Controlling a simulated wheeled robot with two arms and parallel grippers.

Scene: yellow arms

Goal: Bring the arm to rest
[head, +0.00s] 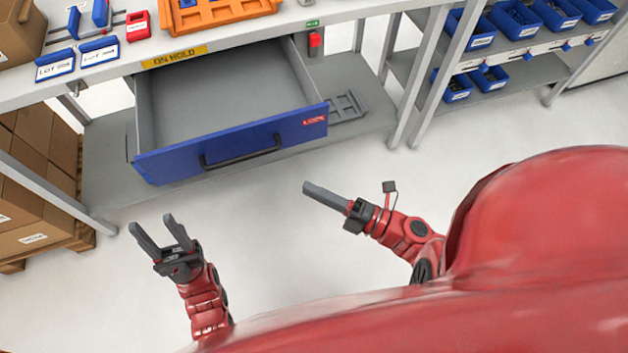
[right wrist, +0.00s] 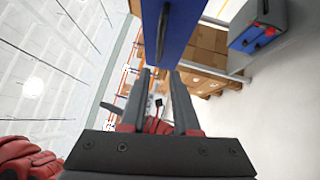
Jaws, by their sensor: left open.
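My left gripper (head: 153,223) is in the lower left of the head view, over bare floor in front of the workbench. Its two grey fingers are spread and nothing is between them. My right gripper (head: 307,187) hangs in the middle, in front of the drawer and apart from its handle. It shows side-on there, so its fingers overlap. In the right wrist view its fingers (right wrist: 161,76) stand apart with an empty gap. Both of my arms are red.
A drawer with a blue front (head: 230,148) and black handle (head: 240,152) is pulled out, its visible inside empty. The drawer front also shows in the right wrist view (right wrist: 178,22). Boxes (head: 35,195) stand at left, a shelf with blue bins (head: 515,20) at right. The floor is clear.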

